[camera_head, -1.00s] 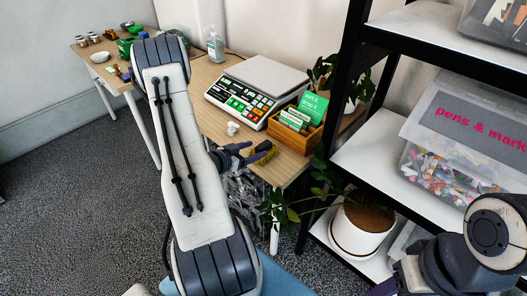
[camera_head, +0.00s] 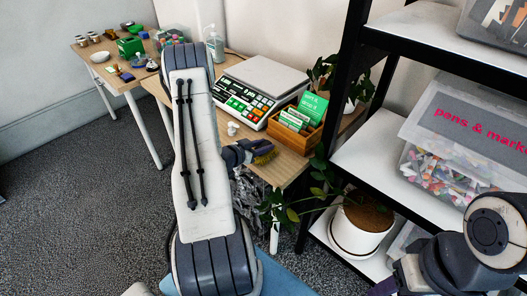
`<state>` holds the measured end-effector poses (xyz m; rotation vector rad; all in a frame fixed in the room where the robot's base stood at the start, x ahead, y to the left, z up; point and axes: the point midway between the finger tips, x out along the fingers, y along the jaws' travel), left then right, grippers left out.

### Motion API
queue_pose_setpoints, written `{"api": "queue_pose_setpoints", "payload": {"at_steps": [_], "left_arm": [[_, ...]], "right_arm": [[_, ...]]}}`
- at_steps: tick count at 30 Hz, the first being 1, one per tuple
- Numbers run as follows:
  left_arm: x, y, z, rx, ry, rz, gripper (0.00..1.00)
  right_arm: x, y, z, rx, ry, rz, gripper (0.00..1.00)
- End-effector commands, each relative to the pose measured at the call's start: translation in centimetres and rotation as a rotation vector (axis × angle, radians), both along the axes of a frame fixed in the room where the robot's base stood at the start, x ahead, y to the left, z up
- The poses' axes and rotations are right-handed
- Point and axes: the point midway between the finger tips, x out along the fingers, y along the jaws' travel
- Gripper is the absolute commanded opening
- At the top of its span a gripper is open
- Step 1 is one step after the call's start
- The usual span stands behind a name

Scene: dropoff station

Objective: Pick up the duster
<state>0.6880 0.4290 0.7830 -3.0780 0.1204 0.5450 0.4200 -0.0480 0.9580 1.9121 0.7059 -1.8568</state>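The duster seems to be the small thing with yellow-brown bristles (camera_head: 264,157) at the front right edge of the wooden table, below the card box. My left gripper (camera_head: 255,149) reaches in from the left, at the duster. Its dark fingers overlap the duster's upper left part and hide some of it. I cannot tell whether the fingers are closed on it or only beside it. My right arm shows at the lower right, but its fingertips are not visible.
A scale (camera_head: 259,88), a small white item (camera_head: 232,129) and a wooden card box (camera_head: 303,133) stand on the table. A potted plant (camera_head: 361,226) and a black-framed shelf (camera_head: 395,165) are close on the right. A soap bottle (camera_head: 215,48) stands behind.

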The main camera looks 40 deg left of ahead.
Motion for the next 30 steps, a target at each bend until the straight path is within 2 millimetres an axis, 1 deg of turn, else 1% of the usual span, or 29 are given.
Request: {"api": "queue_pose_setpoints", "payload": {"at_steps": [7,11,14,17,19,24,30], "left_arm": [[0.0,0.0,0.1,0.001,-0.001,0.000,0.00],[0.0,0.0,0.6,0.002,-0.002,-0.001,0.00],[0.0,0.0,1.6,0.003,-0.003,-0.001,0.00],[0.0,0.1,3.1,0.004,-0.003,0.000,0.00],[0.0,0.0,4.5,0.005,-0.003,-0.001,0.00],[0.1,-4.2,6.5,0.000,-0.001,-0.006,0.00],[0.1,-8.5,9.1,0.002,-0.002,-0.007,0.00]], "right_arm": [[0.0,0.0,0.0,0.000,0.000,0.000,0.50],[0.0,0.0,0.0,0.000,0.000,0.000,0.50],[0.0,0.0,0.0,0.000,0.000,0.000,0.50],[0.0,0.0,0.1,0.000,0.000,0.000,0.50],[0.0,0.0,0.2,0.000,0.000,0.000,0.50],[0.0,0.0,-0.2,0.000,0.000,0.000,0.50],[0.0,0.0,-0.3,0.000,0.000,0.000,0.50]]}}
